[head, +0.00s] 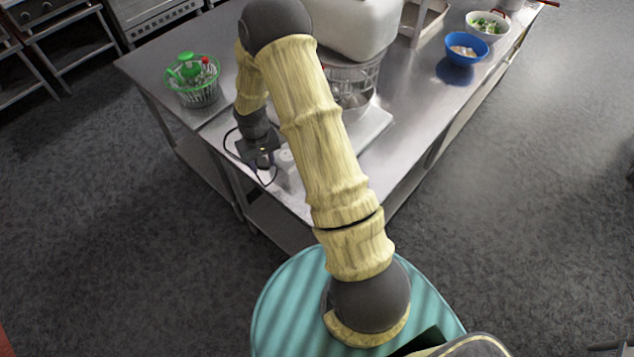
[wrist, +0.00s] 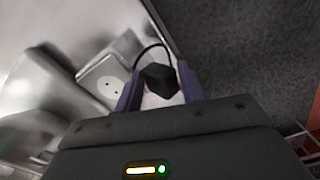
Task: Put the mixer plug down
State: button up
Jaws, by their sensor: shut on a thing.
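The mixer plug (wrist: 160,80) is black with a black cord. In the wrist view it sits between the two fingers of my gripper (wrist: 157,90), which is shut on it. In the head view my gripper (head: 262,160) is small and dark, near the front left edge of the steel table (head: 400,128), and the cord loops beside it. The mixer (head: 365,35), with a white body and a wire-guarded bowl, stands on the table, partly behind my arm. A white socket (wrist: 104,82) with two holes lies just left of the plug in the wrist view.
A green-lidded salad spinner (head: 192,90) stands at the table's left. A blue bowl (head: 462,50) and a white bowl (head: 490,24) of greens stand at the back right. The table's right front top is bare. Grey floor (head: 110,190) lies open to the left.

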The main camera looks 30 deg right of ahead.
jog(key=s+d+r+n+b, duration=0.1)
jog(key=s+d+n+b, duration=0.1)
jog(key=d, duration=0.5)
jog(key=s+d+r+n+b, duration=0.1)
jog(key=s+d+n, duration=0.1)
jog(key=s+d, duration=0.2)
jog(key=d, duration=0.2)
jog(key=shift+s+d+r+n+b, duration=0.15)
jog(key=shift+s+d+n+b, duration=0.15)
jog(key=shift+s+d+b, duration=0.1)
jog(key=shift+w+f+b, duration=0.1)
jog(key=shift+f+b, duration=0.15)
jog(key=shift+b, duration=0.75)
jog(key=shift+b, duration=0.45)
jog(key=shift+r, duration=0.1)
jog(key=shift+r, duration=0.2)
